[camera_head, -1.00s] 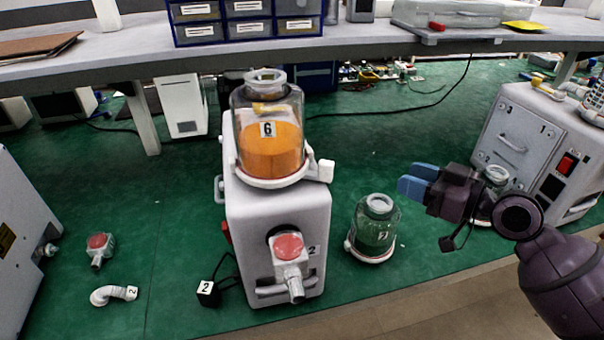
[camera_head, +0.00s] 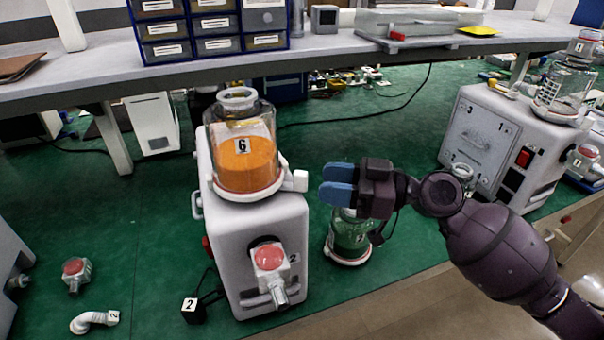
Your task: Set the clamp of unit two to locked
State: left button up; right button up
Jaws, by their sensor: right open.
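A clear canister (camera_head: 262,130) labelled 6 with orange contents sits upright on top. The clamp shows as a white ring around the canister's base with a white block-shaped handle (camera_head: 296,181) sticking out at the right; whether it is locked I cannot tell. My right gripper (camera_head: 326,184) is open and empty, its blue fingers pointing left, a short way right of the handle in the picture. They appear apart. My left gripper is not in view.
A green-filled canister (camera_head: 349,240) stands right of unit two, partly hidden by my right gripper. Another white unit (camera_head: 487,145) stands at the right. A red-capped fitting (camera_head: 76,272) and white elbow (camera_head: 92,320) lie at left. A bench (camera_head: 330,52) with drawers (camera_head: 190,50) runs behind.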

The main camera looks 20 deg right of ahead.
aim_at(301, 190)
jog(key=shift+p+x, duration=0.8)
jog(key=shift+x, duration=2)
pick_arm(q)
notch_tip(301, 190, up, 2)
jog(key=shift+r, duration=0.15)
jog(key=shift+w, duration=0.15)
pick_arm(e)
grip_shut()
